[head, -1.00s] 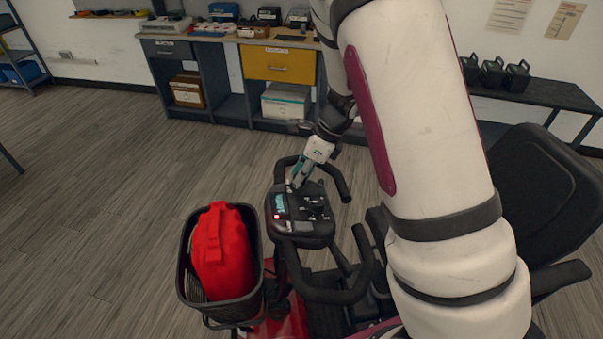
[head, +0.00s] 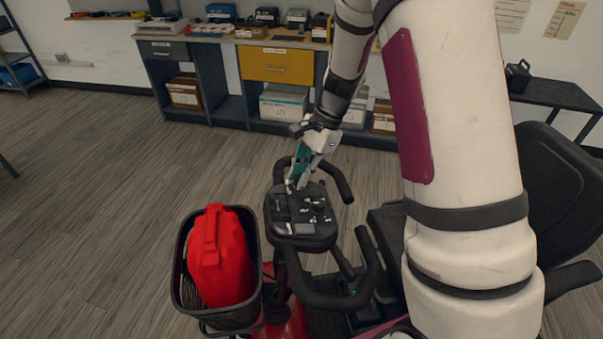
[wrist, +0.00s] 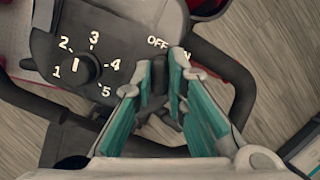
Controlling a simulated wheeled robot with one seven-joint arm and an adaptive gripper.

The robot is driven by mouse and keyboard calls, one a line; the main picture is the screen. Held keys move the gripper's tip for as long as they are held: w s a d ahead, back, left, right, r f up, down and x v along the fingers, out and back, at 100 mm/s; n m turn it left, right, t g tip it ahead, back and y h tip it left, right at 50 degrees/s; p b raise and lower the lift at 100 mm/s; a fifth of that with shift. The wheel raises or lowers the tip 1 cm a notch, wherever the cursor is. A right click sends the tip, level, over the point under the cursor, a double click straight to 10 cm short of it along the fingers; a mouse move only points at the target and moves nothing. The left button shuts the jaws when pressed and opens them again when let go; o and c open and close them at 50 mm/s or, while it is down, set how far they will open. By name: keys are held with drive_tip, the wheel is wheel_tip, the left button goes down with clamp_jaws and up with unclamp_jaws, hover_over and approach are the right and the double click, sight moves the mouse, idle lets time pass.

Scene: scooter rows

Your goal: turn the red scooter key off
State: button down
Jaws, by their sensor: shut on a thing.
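The red scooter's black control console (head: 300,232) is below my gripper (head: 297,184) in the head view, and its display is dark. In the wrist view my gripper (wrist: 160,82) is shut on the black key (wrist: 158,74), with one teal-padded finger on each side. The key stands in line with the white OFF label (wrist: 157,42). The ON label (wrist: 195,62) is partly covered by the right finger. The key's base is hidden by the fingers.
A speed dial (wrist: 82,68) numbered 1 to 5 is left of the key. Black handlebars (head: 345,290) surround the console. A front basket (head: 185,295) holds a red bag (head: 220,260). The scooter's seat (head: 550,190) is at right. Open floor lies at left.

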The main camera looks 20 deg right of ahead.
drive_tip(key=shift+n, duration=0.5)
drive_tip(key=c, duration=1.6)
unclamp_jaws()
drive_tip(key=shift+r, duration=0.1)
drive_tip(key=v, duration=1.1)
drive_tip(key=shift+w+d+r, duration=0.2)
drive_tip(key=shift+r, duration=0.15)
